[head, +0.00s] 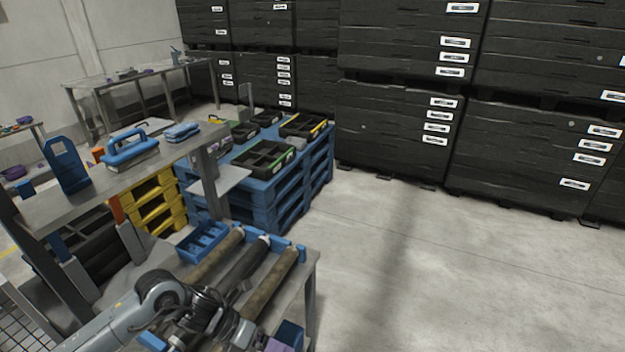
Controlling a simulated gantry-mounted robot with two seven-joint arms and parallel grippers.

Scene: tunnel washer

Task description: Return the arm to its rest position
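My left arm comes in from the lower left, and its dark wrist and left gripper (222,325) are over the near end of a metal bench (307,275). The fingers blend into dark parts at the bottom edge, so I cannot see whether they are open or hold anything. My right arm and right gripper are out of view.
Long rollers (268,285) lie on the bench beside a blue tray (203,242). A raised shelf (85,195) holds a blue-handled brush (130,150). A blue pallet stack (290,185) carries black crates (263,160). The floor at right is clear before black containers (400,130).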

